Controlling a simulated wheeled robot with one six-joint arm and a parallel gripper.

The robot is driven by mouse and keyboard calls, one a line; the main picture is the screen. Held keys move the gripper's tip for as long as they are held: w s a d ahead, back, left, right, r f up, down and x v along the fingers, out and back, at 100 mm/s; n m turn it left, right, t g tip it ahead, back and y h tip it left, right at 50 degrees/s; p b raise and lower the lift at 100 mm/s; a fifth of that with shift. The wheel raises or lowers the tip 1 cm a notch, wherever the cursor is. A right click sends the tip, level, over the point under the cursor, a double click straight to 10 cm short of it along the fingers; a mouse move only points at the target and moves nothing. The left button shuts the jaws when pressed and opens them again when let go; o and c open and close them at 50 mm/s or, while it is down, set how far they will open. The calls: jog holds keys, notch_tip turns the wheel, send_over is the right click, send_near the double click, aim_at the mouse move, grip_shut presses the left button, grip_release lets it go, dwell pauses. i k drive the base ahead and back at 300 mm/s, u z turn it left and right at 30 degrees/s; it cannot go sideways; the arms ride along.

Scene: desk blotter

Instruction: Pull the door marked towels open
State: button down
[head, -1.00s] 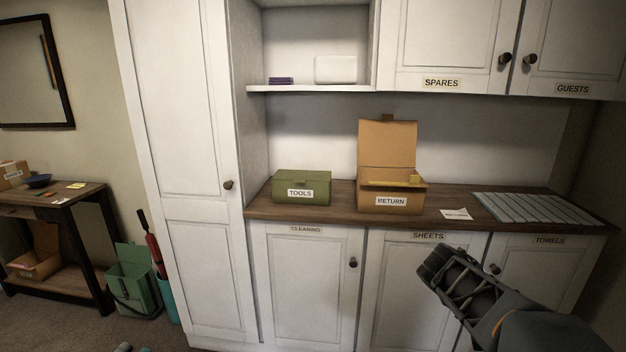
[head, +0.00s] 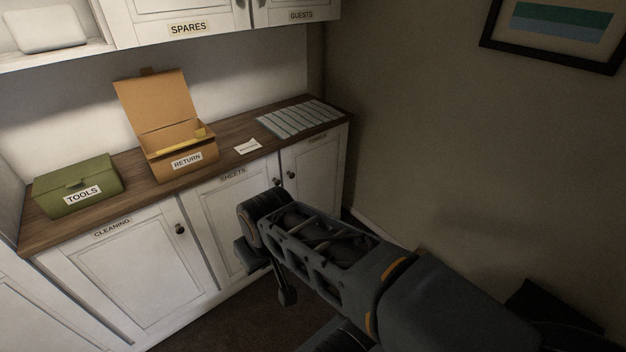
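The towels door (head: 318,170) is the narrow white cabinet door at the right end of the lower row. It looks closed. Its label (head: 318,138) is small and dim here, under the counter edge. Its dark round knob (head: 291,174) is near the door's left edge. My gripper (head: 264,265) is in front of the sheets door, lower and nearer than the knob, and apart from it as far as I can see. My arm hides the lower part of the towels door. The fingers are dark and partly hidden, so their opening is unclear.
The sheets door (head: 225,215) and cleaning door (head: 130,270) are closed, each with a knob. The wooden counter (head: 225,160) holds a green tools box (head: 78,186), an open return box (head: 180,150), a card and a grey slatted mat (head: 298,120). A wall (head: 420,150) closes the right side.

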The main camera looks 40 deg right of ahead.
aim_at(312, 170)
jog(key=z, duration=1.2)
jog(key=k, duration=0.15)
jog(key=u, duration=0.75)
jog(key=i, duration=1.2)
jog(key=z, duration=0.35)
